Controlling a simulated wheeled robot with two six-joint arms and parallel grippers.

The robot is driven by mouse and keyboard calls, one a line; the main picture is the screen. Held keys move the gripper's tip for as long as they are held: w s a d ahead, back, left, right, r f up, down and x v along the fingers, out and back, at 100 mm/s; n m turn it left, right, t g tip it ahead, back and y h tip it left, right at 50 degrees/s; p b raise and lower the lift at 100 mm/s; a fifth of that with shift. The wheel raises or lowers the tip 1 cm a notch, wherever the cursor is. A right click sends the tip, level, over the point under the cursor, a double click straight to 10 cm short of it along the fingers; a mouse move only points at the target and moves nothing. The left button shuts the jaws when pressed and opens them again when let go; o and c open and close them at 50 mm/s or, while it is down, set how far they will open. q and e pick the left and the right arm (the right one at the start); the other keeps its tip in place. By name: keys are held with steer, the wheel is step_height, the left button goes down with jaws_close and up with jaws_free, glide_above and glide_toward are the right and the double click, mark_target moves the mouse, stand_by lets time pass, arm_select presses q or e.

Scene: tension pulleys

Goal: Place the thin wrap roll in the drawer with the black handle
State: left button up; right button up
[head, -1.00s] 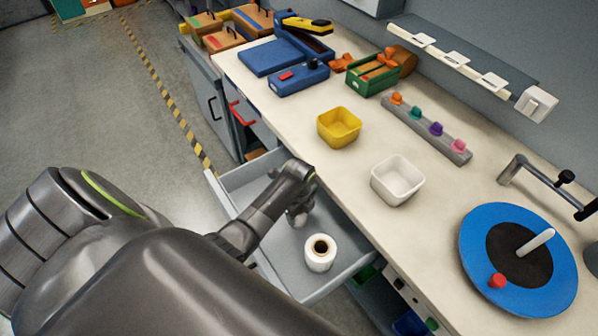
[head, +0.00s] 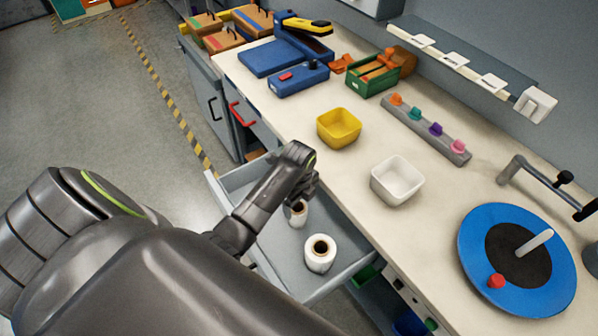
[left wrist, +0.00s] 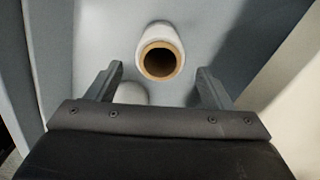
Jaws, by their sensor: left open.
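The thin wrap roll (head: 297,215) stands upright inside the open grey drawer (head: 345,277), partly hidden by my left gripper (head: 305,192). In the left wrist view, a roll that looks like the thin one (left wrist: 162,30) shows its brown core beyond and between the open fingertips, with gaps on both sides. My left gripper is open, above the thin roll and apart from it. A thicker white wrap roll (head: 320,257) stands in the same drawer, nearer the front of the picture. This drawer's handle is hidden. My right gripper is out of view.
A black handle (head: 214,108) is on the cabinet at left, and a red handle (head: 241,114) is on a closed front beside it. The worktop above the drawer holds a yellow bin (head: 338,128), a white bin (head: 397,181) and a blue disc (head: 474,261).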

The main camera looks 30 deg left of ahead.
arm_select(q)
step_height(320, 180, up, 6)
steer(key=shift+f, duration=0.2)
stand_by(0.5)
